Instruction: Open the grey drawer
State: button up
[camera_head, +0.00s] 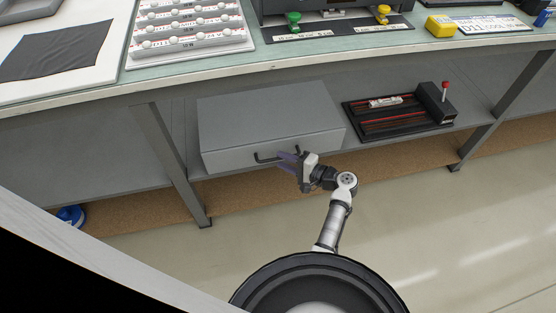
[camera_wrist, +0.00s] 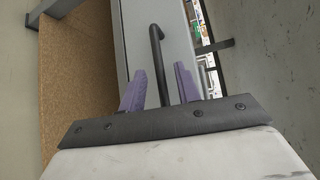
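The grey drawer (camera_head: 262,147) is the front of a grey box (camera_head: 265,112) on the shelf under the workbench. It looks closed. It has a black bar handle (camera_head: 268,156), which also shows in the wrist view (camera_wrist: 157,50). My gripper (camera_head: 287,160) is at the right end of the handle. In the wrist view its two purple fingers (camera_wrist: 160,85) are apart, with the handle bar running down between them. I see a gap on each side of the bar, so the fingers do not look closed on it.
A black tray with red lines (camera_head: 400,117) stands right of the box, with a red-knobbed lever (camera_head: 445,86). A bench leg (camera_head: 178,165) stands left of the box. The workbench top (camera_head: 330,57) overhangs the shelf. The floor (camera_head: 440,220) in front is clear.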

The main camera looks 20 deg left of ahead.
jog(key=shift+x, duration=1.45)
jog(key=shift+c, duration=0.3)
grip_shut()
